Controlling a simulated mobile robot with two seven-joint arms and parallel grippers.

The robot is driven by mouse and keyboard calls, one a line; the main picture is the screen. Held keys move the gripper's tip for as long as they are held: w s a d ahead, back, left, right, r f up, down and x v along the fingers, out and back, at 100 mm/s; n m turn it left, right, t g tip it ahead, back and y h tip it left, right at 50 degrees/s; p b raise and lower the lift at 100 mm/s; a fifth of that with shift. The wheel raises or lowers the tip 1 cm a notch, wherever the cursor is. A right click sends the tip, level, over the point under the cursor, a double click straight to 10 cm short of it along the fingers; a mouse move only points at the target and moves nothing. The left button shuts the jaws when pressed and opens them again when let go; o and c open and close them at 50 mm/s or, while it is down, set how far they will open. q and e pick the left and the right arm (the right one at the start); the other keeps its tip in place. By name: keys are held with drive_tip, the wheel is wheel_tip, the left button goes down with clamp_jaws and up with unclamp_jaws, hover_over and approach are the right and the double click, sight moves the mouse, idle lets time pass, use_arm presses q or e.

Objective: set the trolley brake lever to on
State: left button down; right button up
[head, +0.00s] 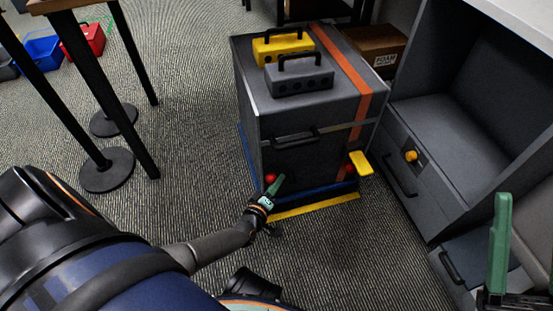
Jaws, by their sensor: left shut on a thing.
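The trolley is a low blue base (243,150) with a yellow front edge (312,205), under a dark grey cabinet (300,158). A red knob (270,178) shows at the cabinet's lower front left. My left gripper (277,183) reaches it from the front, shut on it, with one green finger visible beside the knob. A yellow paddle (361,162) sticks out at the lower right, with a small red part beside it. I cannot tell any on or off marking. My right gripper (525,245) is open and empty at the lower right edge.
A yellow case (284,45) and a grey case (299,76) stand on the cabinet. A grey desk unit (442,100) with drawers is close on the right. Table legs with round feet (107,170) stand left. The carpet between is clear.

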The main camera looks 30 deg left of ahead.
use_arm(q)
drive_tip(key=shift+a+r, duration=0.15)
drive_tip(key=shift+a, duration=0.15)
idle(0.5)
